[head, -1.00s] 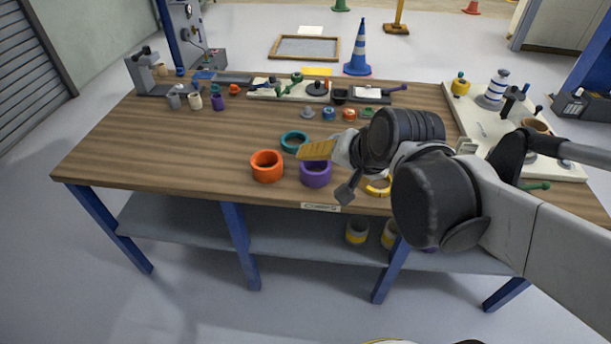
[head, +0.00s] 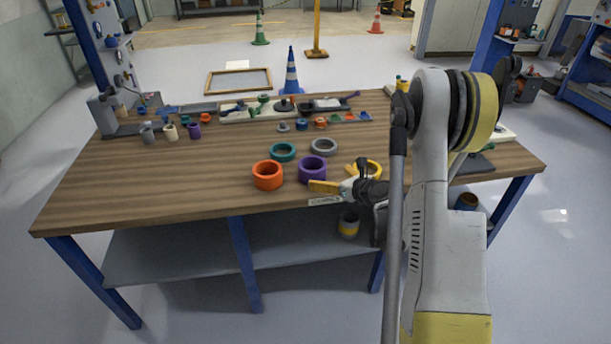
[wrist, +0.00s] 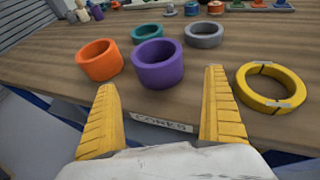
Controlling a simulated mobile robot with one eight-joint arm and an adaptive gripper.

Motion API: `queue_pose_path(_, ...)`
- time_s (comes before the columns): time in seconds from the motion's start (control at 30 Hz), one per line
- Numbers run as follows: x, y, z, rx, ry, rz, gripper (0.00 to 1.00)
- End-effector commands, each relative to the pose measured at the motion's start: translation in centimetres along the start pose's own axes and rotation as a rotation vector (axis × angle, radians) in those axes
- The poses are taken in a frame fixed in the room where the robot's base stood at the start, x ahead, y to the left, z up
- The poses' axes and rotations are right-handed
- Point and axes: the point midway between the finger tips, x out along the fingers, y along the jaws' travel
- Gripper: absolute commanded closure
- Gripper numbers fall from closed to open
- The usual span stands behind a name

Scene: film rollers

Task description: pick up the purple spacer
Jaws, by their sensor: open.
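The purple spacer (head: 312,169) is a thick ring lying flat near the front edge of the wooden workbench. In the wrist view the purple spacer (wrist: 158,65) is just ahead of my gripper, centred in the gap between the fingers. My gripper (wrist: 160,84) is open and empty, its two yellow fingers spread wide. In the head view my gripper (head: 338,180) is low at the bench's front edge, just right of and in front of the purple spacer. One finger overlaps the spacer's lower right edge in that picture; I cannot tell whether they touch.
An orange ring (wrist: 99,62) sits close left of the spacer. A teal ring (wrist: 146,34) and a grey ring (wrist: 204,36) lie behind it. A yellow ring (wrist: 272,88) lies right, beside my right finger. Small parts line the bench's back. The left bench top (head: 130,190) is clear.

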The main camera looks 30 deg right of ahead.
Motion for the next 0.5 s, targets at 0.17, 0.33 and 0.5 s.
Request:
queue_pose_path(0.17,1.9,0.0,-0.3,0.013,-0.003,0.001,0.00)
queue_pose_path(0.33,4.8,0.0,-0.3,0.011,-0.003,0.001,0.00)
queue_pose_path(0.5,6.7,0.2,-0.4,0.010,-0.002,0.001,0.00)
